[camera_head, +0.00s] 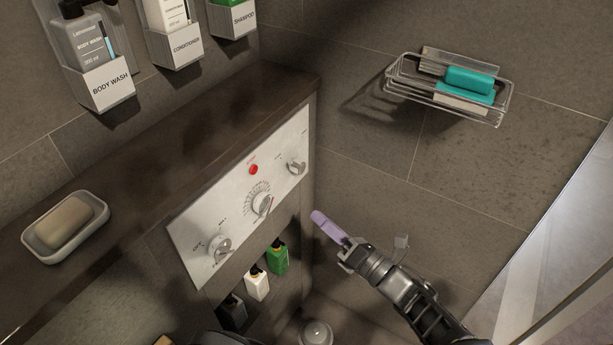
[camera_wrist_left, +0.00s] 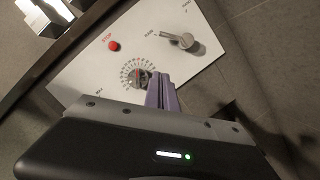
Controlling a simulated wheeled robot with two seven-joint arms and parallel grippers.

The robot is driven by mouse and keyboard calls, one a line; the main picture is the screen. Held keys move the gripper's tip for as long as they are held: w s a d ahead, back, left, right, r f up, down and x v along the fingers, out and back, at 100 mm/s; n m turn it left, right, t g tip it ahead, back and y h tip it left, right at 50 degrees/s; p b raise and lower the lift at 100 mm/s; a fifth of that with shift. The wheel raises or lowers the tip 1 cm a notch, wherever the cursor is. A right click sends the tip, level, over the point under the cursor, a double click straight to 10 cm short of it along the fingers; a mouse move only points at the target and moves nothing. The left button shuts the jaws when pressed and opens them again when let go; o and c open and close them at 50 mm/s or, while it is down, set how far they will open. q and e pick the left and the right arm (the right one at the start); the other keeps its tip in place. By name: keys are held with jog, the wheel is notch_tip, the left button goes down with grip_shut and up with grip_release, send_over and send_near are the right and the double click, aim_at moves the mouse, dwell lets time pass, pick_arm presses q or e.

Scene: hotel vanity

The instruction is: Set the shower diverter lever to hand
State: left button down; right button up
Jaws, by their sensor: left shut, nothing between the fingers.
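The white shower control panel (camera_head: 236,211) is on the front of the stone ledge. The metal diverter lever (camera_head: 296,166) sits at its right end; in the left wrist view the lever (camera_wrist_left: 182,41) has its arm pointing left, toward the "RAIN" label. The label at the upper right is too small to read surely. My left gripper (camera_head: 319,218) is shut and empty, with purple fingers, right of the panel and below the lever. In the left wrist view its fingertips (camera_wrist_left: 161,78) appear below the lever, apart from it and beside the dial. My right gripper is not in view.
A round temperature dial (camera_head: 262,204), a red stop button (camera_head: 253,169) and a left knob (camera_head: 219,245) share the panel. Small bottles (camera_head: 277,257) stand in a niche below. A wire rack (camera_head: 448,88) with teal soap hangs on the right wall.

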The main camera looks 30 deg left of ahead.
aim_at(294, 165)
pick_arm(q)
jog(key=shift+a, duration=0.1)
jog(key=p+x, duration=0.1)
jog(key=x, duration=0.9)
jog(key=shift+s+a, duration=0.1)
jog(key=shift+a, duration=0.05)
jog(key=shift+w+r, duration=0.9)
jog(key=shift+w, duration=0.25)
jog(key=shift+w+r, duration=0.35)
jog(key=shift+w, duration=0.1)
